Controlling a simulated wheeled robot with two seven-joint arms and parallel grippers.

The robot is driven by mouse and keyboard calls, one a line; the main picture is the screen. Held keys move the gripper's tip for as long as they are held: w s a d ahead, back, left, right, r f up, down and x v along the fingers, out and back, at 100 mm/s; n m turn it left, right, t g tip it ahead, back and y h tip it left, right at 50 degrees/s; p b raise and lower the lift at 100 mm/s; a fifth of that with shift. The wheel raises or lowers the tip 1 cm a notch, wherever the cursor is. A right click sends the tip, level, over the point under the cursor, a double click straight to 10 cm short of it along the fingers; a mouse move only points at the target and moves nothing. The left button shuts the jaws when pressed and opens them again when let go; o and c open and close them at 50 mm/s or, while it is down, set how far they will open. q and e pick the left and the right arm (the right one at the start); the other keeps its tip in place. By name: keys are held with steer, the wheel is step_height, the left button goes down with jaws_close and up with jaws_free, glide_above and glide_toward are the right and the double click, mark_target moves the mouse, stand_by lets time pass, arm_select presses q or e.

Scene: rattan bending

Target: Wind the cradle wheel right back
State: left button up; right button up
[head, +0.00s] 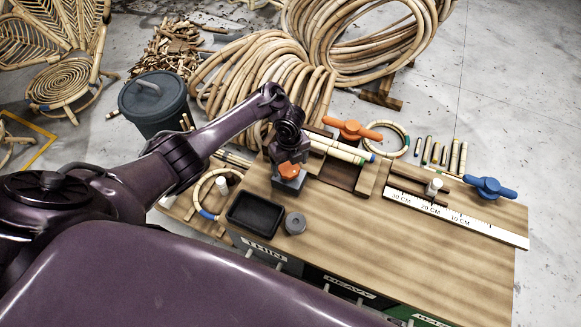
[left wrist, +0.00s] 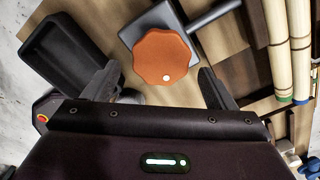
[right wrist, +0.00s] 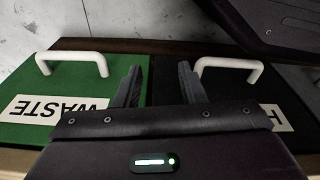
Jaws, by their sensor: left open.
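The cradle wheel is an orange scalloped knob (head: 289,170) on a grey block, left of the wooden cradle. In the left wrist view the wheel (left wrist: 160,55) shows a white dot near its lower rim and a grey rod beside it. My left gripper (head: 284,151) is over the wheel. In its wrist view the left gripper (left wrist: 158,74) is open, with the wheel ahead between its fingers and a gap on both sides. My right gripper (right wrist: 160,70) has its fingers apart with nothing between them, by the drawer fronts.
A black tray (head: 254,215) and a grey cylinder (head: 295,223) stand near the wheel. Cane poles (head: 340,150) lie in the cradle by an orange handle (head: 352,128). A blue handle (head: 489,187) and a ruler (head: 455,218) are right. The green WASTE drawer (right wrist: 60,85) has a white handle.

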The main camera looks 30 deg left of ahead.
arm_select(q)
steer(key=shift+f, duration=0.95)
arm_select(e)
steer(key=shift+w+a+r, duration=0.2)
steer(key=shift+w+r, duration=0.1)
steer(key=shift+r, duration=0.15)
steer(key=shift+w+a+r, duration=0.2)
steer(key=shift+w+r, duration=0.05)
steer(key=shift+r, duration=0.2)
arm_select(q)
steer(key=c, duration=1)
